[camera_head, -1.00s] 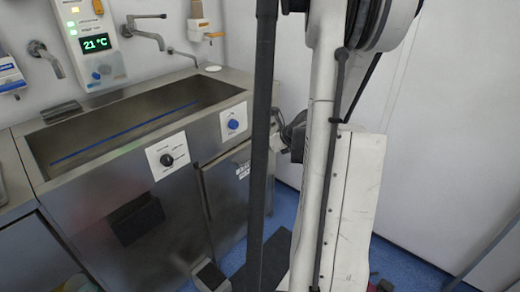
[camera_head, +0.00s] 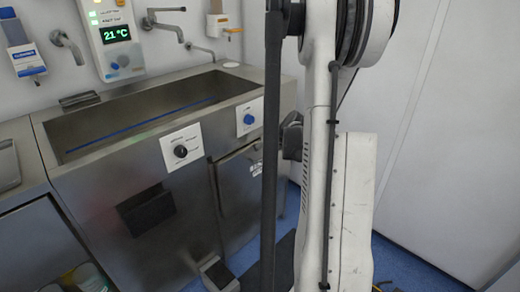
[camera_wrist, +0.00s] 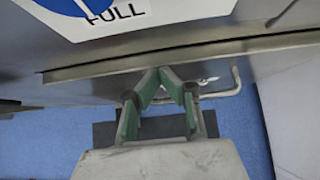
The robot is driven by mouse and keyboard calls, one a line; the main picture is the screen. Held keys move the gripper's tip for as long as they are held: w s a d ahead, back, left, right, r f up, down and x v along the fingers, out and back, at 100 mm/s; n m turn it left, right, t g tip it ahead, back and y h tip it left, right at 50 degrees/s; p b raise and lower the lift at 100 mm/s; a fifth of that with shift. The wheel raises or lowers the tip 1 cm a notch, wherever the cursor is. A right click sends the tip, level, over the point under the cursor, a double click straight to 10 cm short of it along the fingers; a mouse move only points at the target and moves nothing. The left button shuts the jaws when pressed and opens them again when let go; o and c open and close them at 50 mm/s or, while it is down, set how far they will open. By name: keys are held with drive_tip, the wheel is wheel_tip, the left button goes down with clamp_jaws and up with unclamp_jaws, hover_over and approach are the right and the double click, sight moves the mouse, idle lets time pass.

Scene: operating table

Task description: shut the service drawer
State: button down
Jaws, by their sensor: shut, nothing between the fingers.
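In the head view, the front I take to be the service drawer (camera_head: 238,190) is a steel panel low at the right of the sink unit, partly hidden by my arm. How far it stands out cannot be told. In the wrist view, a steel front with a thin projecting lip (camera_wrist: 210,50) crosses the picture, below a white label with a blue disc (camera_wrist: 110,18). My gripper (camera_wrist: 159,72) has green-padded fingers that meet at their tips, empty, close to the lip. Contact cannot be told. A thin bent metal bar (camera_wrist: 236,82) shows right of the fingers.
The steel sink unit (camera_head: 105,195) has a dark dial (camera_head: 180,151) and a blue dial (camera_head: 249,119) on its front. A dark box-like piece (camera_head: 147,209) sticks out of the front at left. Blue floor (camera_head: 400,262) is open at right, beside a white wall.

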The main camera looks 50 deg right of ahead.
drive_tip(key=shift+w+d, duration=0.1)
drive_tip(key=shift+w, duration=1.1)
drive_tip(key=s+f+p+v, duration=0.1)
drive_tip(key=f+p+v, duration=0.1)
drive_tip(key=v, duration=1.1)
drive_tip(key=shift+s+p, duration=0.4)
drive_tip(key=shift+s, duration=0.05)
drive_tip(key=shift+r, duration=0.1)
